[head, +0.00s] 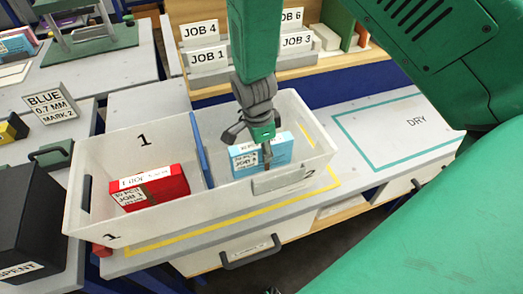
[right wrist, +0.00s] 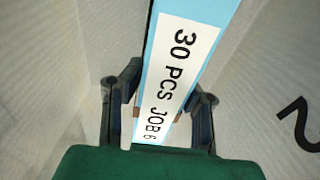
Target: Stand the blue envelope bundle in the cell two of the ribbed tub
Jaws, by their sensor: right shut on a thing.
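The blue envelope bundle (head: 277,154) is light blue with a white label and stands inside the right-hand cell of the white tub (head: 108,152). My right gripper (head: 266,150) reaches down into that cell and is shut on the bundle. In the right wrist view the bundle (right wrist: 188,50) runs between the two fingers (right wrist: 160,112), its label reading "30 PCS JOB 6". A digit 2 on the tub wall shows beside it. Whether the bundle's bottom touches the tub floor is hidden. My left gripper is not in view.
A red bundle (head: 150,187) stands in the left cell, marked 1, beyond the blue divider (head: 202,150). The tub sits by a yellow outline on the grey bench. A teal-outlined DRY area (head: 415,122) at right is empty. Job-labelled bins (head: 208,62) stand behind. A black SPENT box (head: 30,220) is at left.

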